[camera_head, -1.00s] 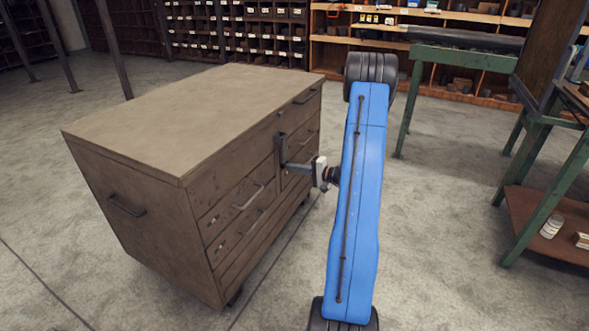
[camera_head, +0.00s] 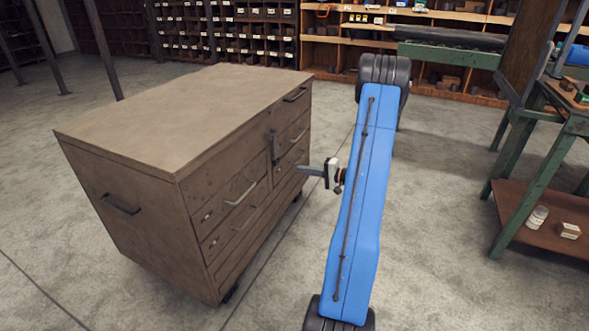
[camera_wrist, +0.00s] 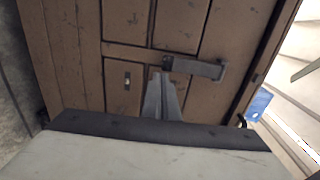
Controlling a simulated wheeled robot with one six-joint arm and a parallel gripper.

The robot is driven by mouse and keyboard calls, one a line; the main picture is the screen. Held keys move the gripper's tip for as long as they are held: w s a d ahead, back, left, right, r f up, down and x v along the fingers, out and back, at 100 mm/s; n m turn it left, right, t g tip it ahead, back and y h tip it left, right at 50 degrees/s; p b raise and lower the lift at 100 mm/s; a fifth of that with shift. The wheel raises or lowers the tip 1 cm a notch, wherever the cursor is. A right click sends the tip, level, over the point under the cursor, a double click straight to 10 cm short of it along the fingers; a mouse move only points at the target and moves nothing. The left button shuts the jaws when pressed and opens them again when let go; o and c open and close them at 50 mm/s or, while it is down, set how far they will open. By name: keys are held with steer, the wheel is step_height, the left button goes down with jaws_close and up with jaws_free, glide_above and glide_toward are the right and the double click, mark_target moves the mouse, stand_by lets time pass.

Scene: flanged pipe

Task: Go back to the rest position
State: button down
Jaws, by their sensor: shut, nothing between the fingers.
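My gripper (camera_head: 302,169) is at the end of my blue arm, to the right of the brown cabinet (camera_head: 160,110). In the head view it points left at the cabinet's drawer front, with a small gap between them. Its fingers are together and hold nothing. In the wrist view the closed fingers (camera_wrist: 155,82) point at the cabinet front, where a metal latch (camera_wrist: 195,67) shows just beyond them. The latch also shows in the head view (camera_head: 274,146).
A green-framed workbench (camera_head: 540,160) stands at the right, with a can (camera_head: 537,217) and a small box (camera_head: 569,231) on its lower shelf. Shelves with bins (camera_head: 230,30) line the back wall. Bare concrete floor (camera_head: 430,270) lies between my arm and the workbench.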

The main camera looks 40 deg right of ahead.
steer(key=shift+f+v, duration=0.15)
steer(key=shift+v, duration=1.05)
steer(key=shift+f+v, duration=0.1)
steer(key=shift+v, duration=1.1)
steer(key=a+r+n+g+y, duration=0.2)
steer(key=a+r+n+g, duration=0.3)
steer(key=a, duration=0.7)
steer(key=a+r+n+g+y, duration=0.1)
steer(key=a+r+g+y, duration=0.15)
steer(key=a+r, duration=0.75)
steer(key=s+a+r+n+g+h, duration=0.1)
steer(key=s+a+n+g, duration=0.2)
steer(key=a, duration=0.5)
steer(key=s+a+r+g+h, duration=0.1)
steer(key=s+a+g+h, duration=0.1)
steer(key=s+a, duration=0.45)
steer(key=s+a+r+n+t+h, duration=0.1)
steer(key=s+a+h, duration=0.3)
steer(key=s, duration=0.5)
steer(key=s+a+r+n+t+h, duration=0.1)
steer(key=s+a+r+n+h, duration=0.2)
steer(key=s, duration=0.6)
steer(key=shift+s+a+r+h, duration=0.2)
steer(key=shift+a+r+h, duration=0.2)
steer(key=shift+r+h, duration=0.2)
